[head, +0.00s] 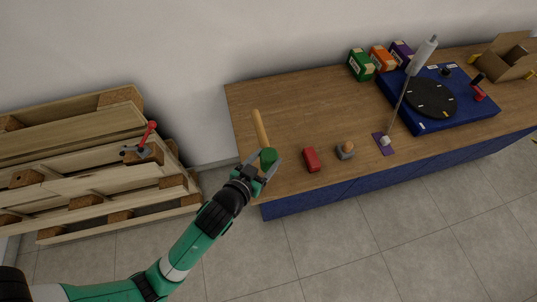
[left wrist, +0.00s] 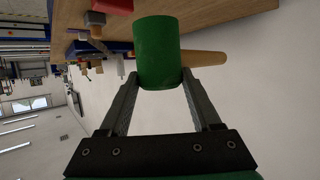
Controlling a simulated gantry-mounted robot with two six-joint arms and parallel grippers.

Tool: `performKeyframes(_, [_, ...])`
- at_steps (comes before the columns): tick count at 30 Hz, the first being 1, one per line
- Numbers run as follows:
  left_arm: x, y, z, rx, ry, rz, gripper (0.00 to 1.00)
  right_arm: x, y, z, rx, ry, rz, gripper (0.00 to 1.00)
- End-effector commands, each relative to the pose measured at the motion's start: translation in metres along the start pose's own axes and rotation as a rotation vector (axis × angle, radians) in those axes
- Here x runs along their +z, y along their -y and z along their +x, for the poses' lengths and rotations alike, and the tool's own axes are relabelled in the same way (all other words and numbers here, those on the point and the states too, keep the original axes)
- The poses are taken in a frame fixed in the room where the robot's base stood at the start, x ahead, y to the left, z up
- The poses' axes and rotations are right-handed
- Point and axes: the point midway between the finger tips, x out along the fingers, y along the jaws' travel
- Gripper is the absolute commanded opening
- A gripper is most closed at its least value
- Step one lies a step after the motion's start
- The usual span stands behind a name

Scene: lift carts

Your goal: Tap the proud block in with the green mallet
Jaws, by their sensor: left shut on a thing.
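My left gripper (head: 262,172) is shut on the green head of the mallet (head: 268,158), by the left front edge of the wooden table. The mallet's pale wooden handle (head: 259,128) points away from me. In the left wrist view the two fingers (left wrist: 160,80) sit on either side of the green mallet head (left wrist: 157,45), and the handle (left wrist: 205,59) sticks out to the right. A small wooden block (head: 348,146) stands up from a grey holder (head: 345,154) on the table, right of the mallet. My right gripper is not in view.
A red block (head: 311,159) lies between mallet and grey holder. A purple pad (head: 383,143) with a tilted rod stands further right, near a blue turntable unit (head: 455,119). Coloured boxes (head: 381,58) stand behind. Wooden pallets (head: 80,185) with a red-handled tool (head: 149,133) are left.

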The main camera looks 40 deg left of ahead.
Motion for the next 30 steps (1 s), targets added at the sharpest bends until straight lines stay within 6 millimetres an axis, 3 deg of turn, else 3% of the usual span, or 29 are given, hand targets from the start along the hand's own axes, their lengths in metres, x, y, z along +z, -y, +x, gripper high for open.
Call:
performKeyframes(11, [0.000, 0.004, 0.006, -0.002, -0.003, -0.001, 0.00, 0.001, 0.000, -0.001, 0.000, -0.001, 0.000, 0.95])
performKeyframes(14, [0.003, 0.014, 0.025, -0.005, -0.003, -0.004, 0.00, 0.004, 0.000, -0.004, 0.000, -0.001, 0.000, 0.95])
performKeyframes(21, [0.009, 0.049, 0.091, -0.005, -0.004, -0.003, 0.00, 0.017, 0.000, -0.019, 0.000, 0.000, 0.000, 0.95])
performKeyframes(24, [0.027, 0.058, 0.114, -0.003, -0.001, -0.002, 0.00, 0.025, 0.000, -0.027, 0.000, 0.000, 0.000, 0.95])
performKeyframes(30, [0.037, 0.066, 0.136, 0.000, -0.004, 0.000, 0.00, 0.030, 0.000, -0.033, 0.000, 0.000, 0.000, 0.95])
